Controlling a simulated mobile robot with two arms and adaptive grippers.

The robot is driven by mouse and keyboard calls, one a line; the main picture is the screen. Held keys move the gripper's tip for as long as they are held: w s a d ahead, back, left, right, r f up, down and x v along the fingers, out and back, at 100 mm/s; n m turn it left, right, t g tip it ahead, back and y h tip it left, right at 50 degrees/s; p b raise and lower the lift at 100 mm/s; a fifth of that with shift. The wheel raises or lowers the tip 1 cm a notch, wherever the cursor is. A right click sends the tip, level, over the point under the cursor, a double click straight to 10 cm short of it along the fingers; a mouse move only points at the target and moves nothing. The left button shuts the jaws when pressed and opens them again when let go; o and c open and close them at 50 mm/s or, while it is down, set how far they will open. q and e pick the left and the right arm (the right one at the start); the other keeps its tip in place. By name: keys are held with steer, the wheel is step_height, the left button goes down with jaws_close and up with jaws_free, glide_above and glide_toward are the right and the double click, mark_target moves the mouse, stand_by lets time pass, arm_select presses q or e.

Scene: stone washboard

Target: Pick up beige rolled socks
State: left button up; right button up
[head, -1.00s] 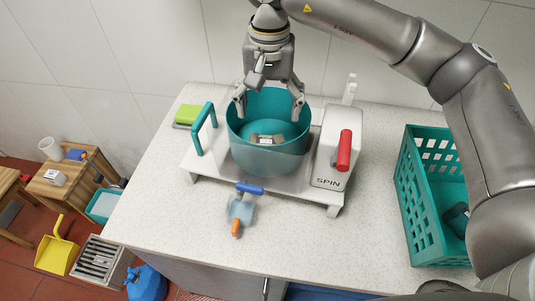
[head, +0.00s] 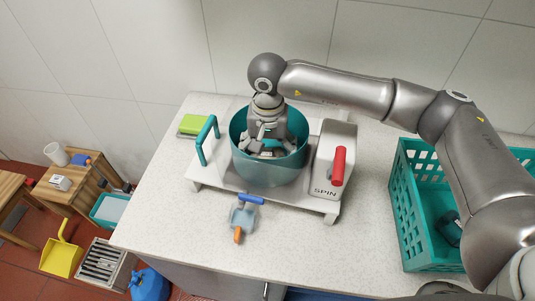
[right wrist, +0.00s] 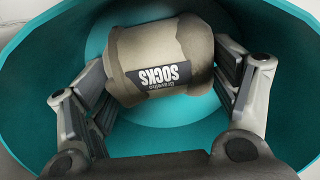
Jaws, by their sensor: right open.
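The beige rolled socks (right wrist: 160,55) lie in the teal bowl (right wrist: 285,45) of the spinner, with a dark label reading "SOCKS" facing the right wrist camera. In the head view the teal bowl (head: 265,174) stands in the white spinner frame, and only a small part of the socks (head: 267,154) shows under my gripper. My right gripper (head: 266,150) reaches down into the bowl. In the right wrist view its open fingers (right wrist: 165,92) stand on either side of the socks, with a gap visible on the left. My left gripper is not in view.
The spinner's white block with a red handle (head: 339,167) stands right of the bowl, and a teal handle (head: 207,140) stands left. A green sponge (head: 194,125) and a blue-and-orange tool (head: 243,215) lie on the counter. A teal basket (head: 406,222) with a dark item stands at right.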

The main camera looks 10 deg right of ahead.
steer(key=shift+f, duration=0.3)
steer(key=c, duration=0.8)
steer(key=shift+r, duration=0.1)
